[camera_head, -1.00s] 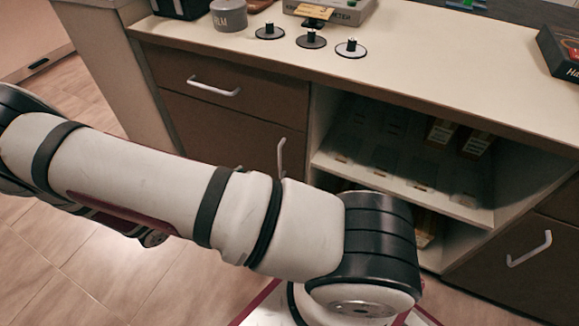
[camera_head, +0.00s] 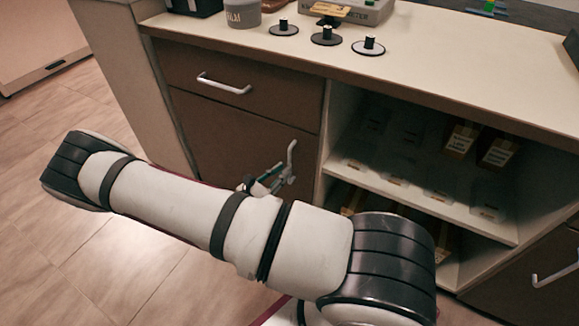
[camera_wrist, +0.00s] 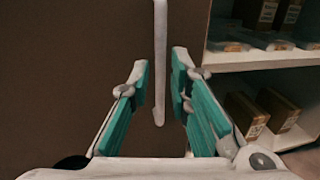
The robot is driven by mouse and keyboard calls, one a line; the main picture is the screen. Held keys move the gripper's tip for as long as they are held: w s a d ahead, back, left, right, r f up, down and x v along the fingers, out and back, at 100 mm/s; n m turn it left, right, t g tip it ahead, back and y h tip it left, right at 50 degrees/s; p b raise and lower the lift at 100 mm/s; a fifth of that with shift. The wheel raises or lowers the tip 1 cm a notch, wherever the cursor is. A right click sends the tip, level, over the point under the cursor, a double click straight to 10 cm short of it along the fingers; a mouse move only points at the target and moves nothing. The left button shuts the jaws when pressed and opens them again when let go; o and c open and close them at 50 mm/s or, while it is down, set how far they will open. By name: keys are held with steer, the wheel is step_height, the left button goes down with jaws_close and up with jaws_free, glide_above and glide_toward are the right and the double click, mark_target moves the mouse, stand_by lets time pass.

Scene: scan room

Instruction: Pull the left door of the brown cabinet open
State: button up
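The brown cabinet's left door (camera_head: 222,137) is below a drawer and looks closed. Its white vertical handle (camera_head: 291,155) is near the door's right edge. My gripper (camera_head: 281,178) is at the lower part of this handle, partly hidden behind my arm in the head view. In the wrist view, the two teal-padded fingers of my gripper (camera_wrist: 160,66) are open. The handle (camera_wrist: 160,35) appears between them, its lower end hanging into the gap, with space on both sides. The brown door face (camera_wrist: 70,65) fills the left of that view.
Open shelves (camera_head: 420,195) with small boxes are right of the door. A drawer with a horizontal handle (camera_head: 224,84) is above it. The countertop (camera_head: 450,60) carries several small items. Clear tiled floor (camera_head: 80,265) lies at the left.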

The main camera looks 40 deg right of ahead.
mark_target(289, 181)
steer(key=shift+w+d+b, duration=0.15)
steer(key=shift+d+b, duration=0.05)
steer(key=shift+d, duration=0.85)
steer(key=shift+w+d+b, duration=0.15)
steer(key=shift+d+b, duration=0.05)
steer(key=shift+d, duration=0.8)
jaws_close()
